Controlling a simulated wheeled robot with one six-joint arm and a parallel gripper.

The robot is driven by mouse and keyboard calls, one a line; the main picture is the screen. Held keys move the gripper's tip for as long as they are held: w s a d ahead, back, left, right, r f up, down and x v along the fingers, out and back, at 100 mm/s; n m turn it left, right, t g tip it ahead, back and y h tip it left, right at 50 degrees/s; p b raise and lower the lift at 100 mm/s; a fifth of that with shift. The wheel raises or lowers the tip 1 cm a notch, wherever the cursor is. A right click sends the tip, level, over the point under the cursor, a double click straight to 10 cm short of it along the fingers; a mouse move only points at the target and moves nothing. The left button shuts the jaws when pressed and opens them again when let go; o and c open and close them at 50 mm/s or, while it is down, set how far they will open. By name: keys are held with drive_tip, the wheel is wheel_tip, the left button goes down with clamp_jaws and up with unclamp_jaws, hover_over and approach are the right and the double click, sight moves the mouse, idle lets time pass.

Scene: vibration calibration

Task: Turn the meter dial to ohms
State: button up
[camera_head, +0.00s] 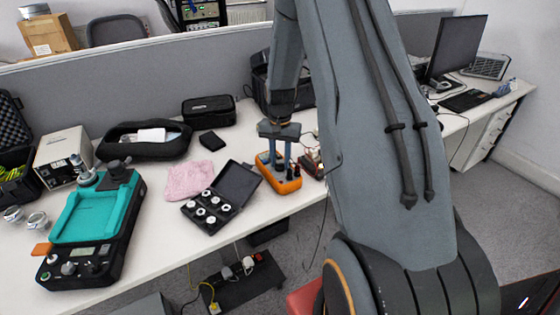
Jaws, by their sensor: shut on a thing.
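The meter (288,186) is an orange and dark handheld unit lying on the white table, right of the middle of the desk edge. My gripper (283,163) points straight down over it, with its two fingers reaching to the meter's face. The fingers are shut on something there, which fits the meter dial. The dial itself is hidden by the fingers, so its setting cannot be read. Small dark plugs or leads show at the meter's right side.
An open black case with round white pieces (234,186) lies close left of the meter. A dark bag or box (262,82) is behind. The table's front edge (218,240) is near.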

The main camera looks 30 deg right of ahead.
drive_tip(key=shift+m, duration=0.4)
drive_tip(key=o, duration=1.1)
drive_tip(key=shift+c, duration=0.2)
drive_tip(key=shift+r+b, duration=0.85)
drive_tip(key=shift+r, duration=3.05)
